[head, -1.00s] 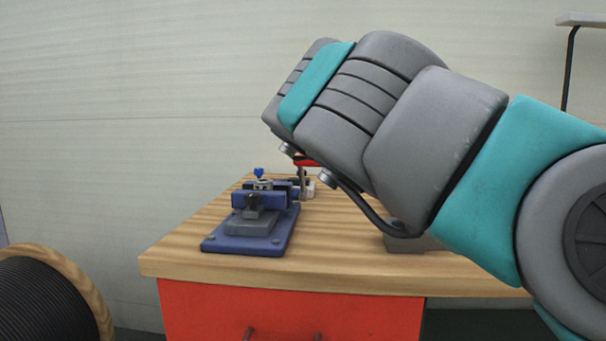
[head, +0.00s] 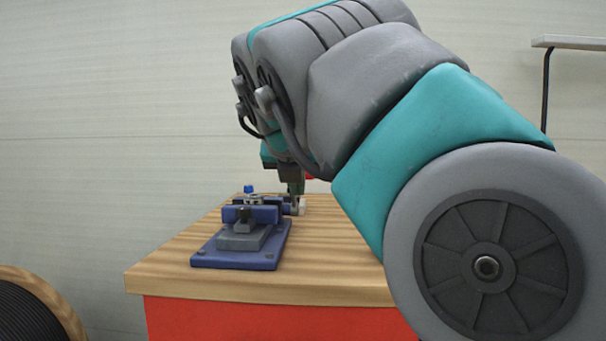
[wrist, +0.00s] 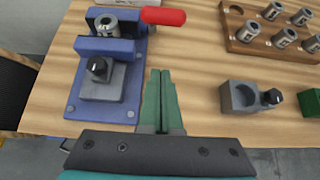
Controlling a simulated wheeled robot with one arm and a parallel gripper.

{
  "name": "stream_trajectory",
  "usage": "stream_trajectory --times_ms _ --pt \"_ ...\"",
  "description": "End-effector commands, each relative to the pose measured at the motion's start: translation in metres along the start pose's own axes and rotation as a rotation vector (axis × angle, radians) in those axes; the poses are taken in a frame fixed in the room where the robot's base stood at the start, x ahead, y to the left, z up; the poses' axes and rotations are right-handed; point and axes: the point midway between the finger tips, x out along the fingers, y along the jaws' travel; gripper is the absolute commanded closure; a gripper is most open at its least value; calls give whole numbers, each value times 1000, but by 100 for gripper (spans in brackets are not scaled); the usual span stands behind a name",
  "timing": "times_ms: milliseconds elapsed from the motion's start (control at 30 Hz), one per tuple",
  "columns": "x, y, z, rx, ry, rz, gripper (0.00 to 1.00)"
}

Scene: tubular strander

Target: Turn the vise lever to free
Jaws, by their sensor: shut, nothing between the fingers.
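The blue vise (head: 240,240) stands on the wooden bench, and it also shows at the upper left of the wrist view (wrist: 84,70). A metal cylindrical piece (wrist: 106,26) sits at the top of its jaws. The red-handled vise lever (wrist: 163,16) sticks out to the right of the vise in the wrist view; in the head view my arm mostly hides it. My gripper (wrist: 160,72) is shut and empty, pointing over the bench, right of the vise and nearer than the red lever. In the head view my gripper (head: 294,192) is just behind and right of the vise.
A wooden rack (wrist: 250,47) with several metal cylinders stands at the upper right of the wrist view. A grey holder (wrist: 240,98) and a green block (wrist: 309,103) lie at the right. A cable spool (head: 35,310) stands left of the bench.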

Motion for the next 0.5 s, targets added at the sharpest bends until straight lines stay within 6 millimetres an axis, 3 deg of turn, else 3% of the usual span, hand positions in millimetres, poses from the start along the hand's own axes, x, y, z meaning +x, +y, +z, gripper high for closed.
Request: stream_trajectory --times_ms 267,500 --pt "40 -2 -1 1 3 -3 100" --pt "44 0 20 2 0 -1 100"
